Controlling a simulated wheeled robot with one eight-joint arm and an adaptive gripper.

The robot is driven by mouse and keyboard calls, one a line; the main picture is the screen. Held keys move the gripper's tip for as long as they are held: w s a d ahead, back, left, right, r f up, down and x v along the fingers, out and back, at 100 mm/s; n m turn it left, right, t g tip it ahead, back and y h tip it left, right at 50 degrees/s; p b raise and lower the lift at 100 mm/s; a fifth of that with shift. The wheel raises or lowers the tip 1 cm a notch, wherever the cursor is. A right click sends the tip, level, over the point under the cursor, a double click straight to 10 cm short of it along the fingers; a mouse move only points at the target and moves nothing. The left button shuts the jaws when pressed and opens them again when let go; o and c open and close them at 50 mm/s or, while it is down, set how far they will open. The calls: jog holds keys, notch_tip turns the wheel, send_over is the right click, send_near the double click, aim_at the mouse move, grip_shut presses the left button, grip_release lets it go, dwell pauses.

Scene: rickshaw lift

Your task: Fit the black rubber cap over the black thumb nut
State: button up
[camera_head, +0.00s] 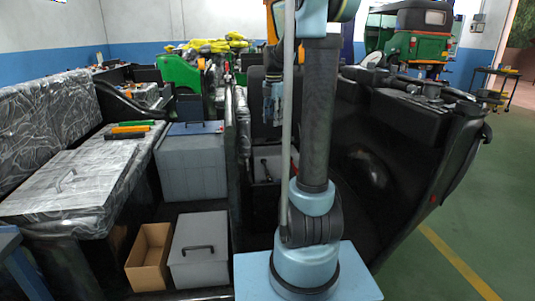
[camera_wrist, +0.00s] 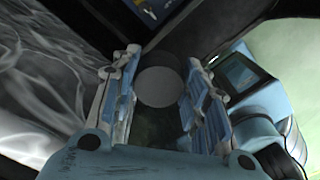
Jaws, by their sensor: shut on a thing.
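My gripper (camera_wrist: 162,92) shows in the wrist view with its two blue-grey fingers on either side of a dark grey round piece. This piece, seen as a disc, looks like the rubber cap (camera_wrist: 160,87), and my gripper is shut on it. In the head view my gripper (camera_head: 272,104) hangs partly behind my arm, above the dark vehicle interior; the cap is too small to make out there. I cannot pick out the black thumb nut in either view.
A plastic-wrapped seat (camera_head: 70,185) with a handled lid lies at the left. A grey box (camera_head: 192,165), a smaller grey lidded box (camera_head: 198,250) and an open cardboard box (camera_head: 150,255) stand beside it. Black vehicle bodywork (camera_head: 410,130) is at the right, with green floor beyond.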

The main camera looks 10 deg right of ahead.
jog(key=shift+w, duration=0.3)
jog(key=shift+w+f, duration=0.2)
jog(key=shift+f, duration=0.1)
jog(key=w+f+m, duration=0.2)
jog(key=w+f, duration=0.2)
jog(key=f, duration=0.5)
jog(key=m, duration=0.1)
send_over(271, 178)
notch_tip(271, 178, down, 10)
jog(key=shift+m, duration=0.3)
jog(key=shift+w+f, duration=0.2)
jog(key=shift+f, duration=4.55)
jog(key=shift+f, duration=2.05)
jog(key=o, duration=1)
jog(key=shift+c, duration=0.2)
